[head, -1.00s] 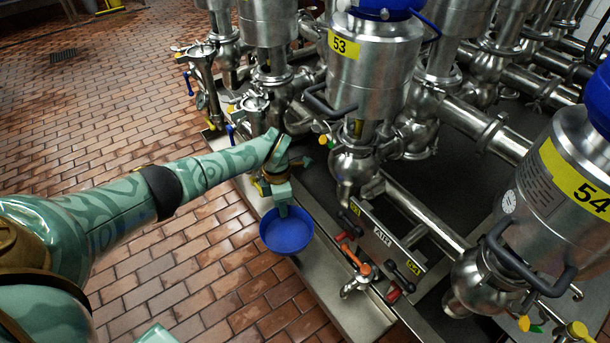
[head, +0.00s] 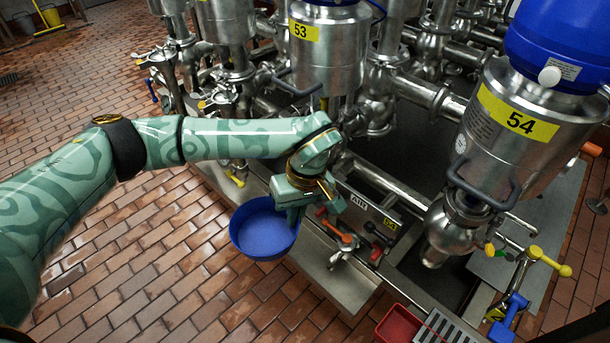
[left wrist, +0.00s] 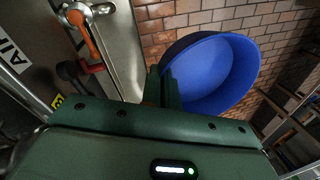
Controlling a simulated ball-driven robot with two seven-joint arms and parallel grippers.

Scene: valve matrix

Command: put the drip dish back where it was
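The drip dish is a round blue bowl (head: 264,230), held about level beside the steel ledge (head: 345,283), with floor tiles showing below it. My left gripper (head: 289,212) is shut on the dish's rim on its right side. In the left wrist view the dish (left wrist: 215,75) hangs at the fingers (left wrist: 170,92), its blue inside empty. The fingertips are partly hidden in both views. My right gripper is in neither view.
A small tap with an orange handle (head: 340,233) stands on the ledge right of the dish. Valves 53 (head: 326,50) and 54 (head: 520,130) rise behind. A red tray (head: 398,325) and a grate (head: 448,330) are at bottom right. The tiled floor at left is clear.

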